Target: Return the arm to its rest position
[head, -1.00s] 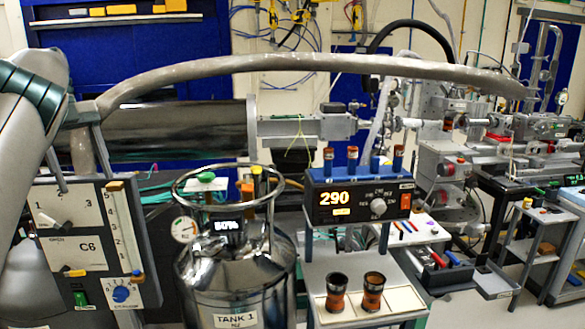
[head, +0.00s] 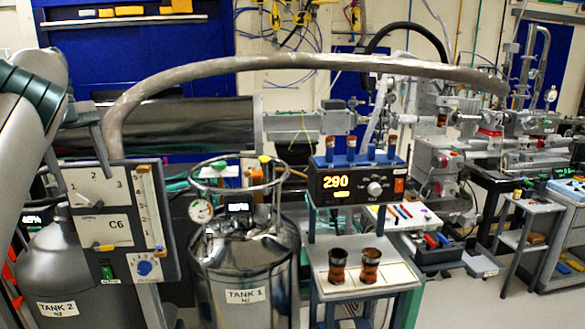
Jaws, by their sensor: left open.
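My left arm (head: 32,95), white with a dark green band, comes in from the left edge. Its grey gripper (head: 80,172) points down, open, with one finger on each side of a gap and nothing seen between them. In the picture it overlaps the top left of the C6 control panel (head: 112,228); I cannot tell whether it touches the panel. My right gripper is not in view.
Tank 1 (head: 243,270), a shiny metal dewar, stands right of the panel. Tank 2 (head: 65,275) is at lower left. A thick grey hose (head: 300,62) arches across. A cart with a 290 display box (head: 360,185) holds two brown cups. Floor shows at lower right.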

